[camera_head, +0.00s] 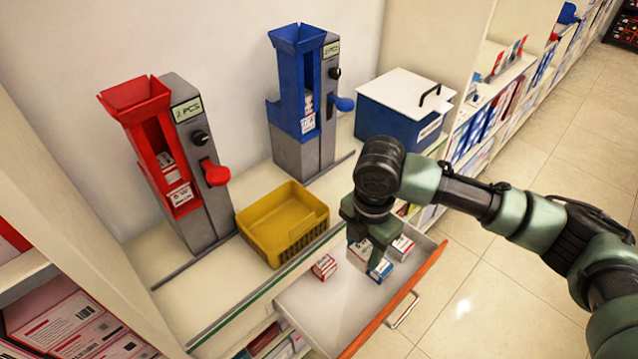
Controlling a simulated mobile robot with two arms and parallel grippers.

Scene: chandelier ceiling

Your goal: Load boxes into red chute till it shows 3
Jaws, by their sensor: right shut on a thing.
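The red chute (158,140) stands upright on the counter at the left, with a few small boxes visible in its slot. Its PCS display (187,108) is too small to read. My right gripper (366,243) reaches down over the open drawer (335,312) and is shut on a small white box (356,256), partly hidden by the fingers. A red-and-white box (324,267), a blue-and-white box (380,271) and another white box (401,248) lie in the drawer close by. My left gripper is not in view.
A blue chute (300,90) stands right of the red one. An empty yellow basket (284,221) sits on the counter between the red chute and the drawer. A blue bin with a white lid (405,92) stands at the back right. The drawer's near part is bare.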

